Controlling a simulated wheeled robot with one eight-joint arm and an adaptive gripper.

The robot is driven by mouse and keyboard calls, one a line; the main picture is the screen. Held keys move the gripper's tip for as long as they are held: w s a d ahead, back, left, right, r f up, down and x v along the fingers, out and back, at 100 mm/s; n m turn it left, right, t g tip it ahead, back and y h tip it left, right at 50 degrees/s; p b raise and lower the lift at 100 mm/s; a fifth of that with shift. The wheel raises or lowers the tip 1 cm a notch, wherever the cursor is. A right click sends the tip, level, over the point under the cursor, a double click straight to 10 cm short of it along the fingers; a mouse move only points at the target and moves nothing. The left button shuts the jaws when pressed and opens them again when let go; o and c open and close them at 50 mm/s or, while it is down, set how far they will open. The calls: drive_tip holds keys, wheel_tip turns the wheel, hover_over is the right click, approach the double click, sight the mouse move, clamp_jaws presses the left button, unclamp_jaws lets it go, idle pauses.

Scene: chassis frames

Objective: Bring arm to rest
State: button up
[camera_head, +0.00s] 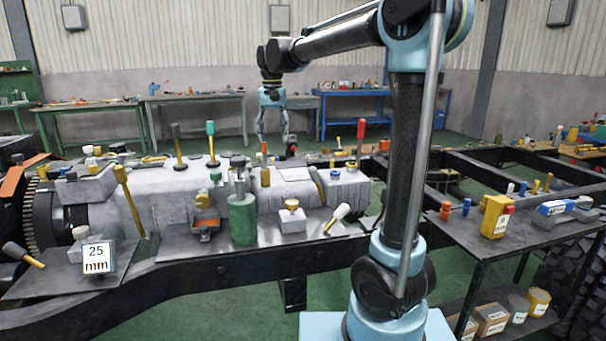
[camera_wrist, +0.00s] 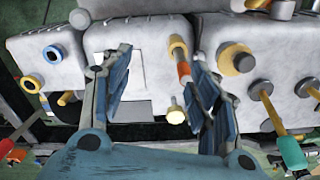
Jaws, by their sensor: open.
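My gripper (camera_head: 273,143) hangs at the end of my raised arm, fingers pointing down, above the far side of the grey gearbox casing (camera_head: 176,206). In the wrist view the fingers of my gripper (camera_wrist: 158,60) are spread apart with nothing held between them. Below and between them show a pale plate (camera_wrist: 118,70) and a tool with a yellow and orange handle (camera_wrist: 181,62), close to the right finger in the picture. My arm (camera_head: 404,160) rises from its blue base, bends at the top right and reaches left and away over the casing.
A green cylinder (camera_head: 242,218) stands on the front plate. A dark side table (camera_head: 470,240) with a yellow box (camera_head: 495,216) is right of my arm.

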drive_tip(key=s+d+f+t, duration=0.1)
drive_tip(key=s+d+f, duration=0.3)
drive_tip(key=s+d, duration=0.45)
drive_tip(key=s+d+f, duration=0.4)
drive_tip(key=s+d, duration=0.1)
drive_tip(key=d, duration=0.6)
drive_tip(key=s+d+f, duration=0.5)
drive_tip(key=s+f, duration=0.3)
drive_tip(key=f, duration=0.1)
drive_tip(key=s+d+f+t, duration=0.1)
drive_tip(key=s+d+f, duration=0.3)
drive_tip(key=s+f, duration=0.4)
drive_tip(key=shift+d+f+n, duration=0.3)
drive_tip(key=shift+d+f, duration=0.05)
drive_tip(key=shift+f, duration=0.05)
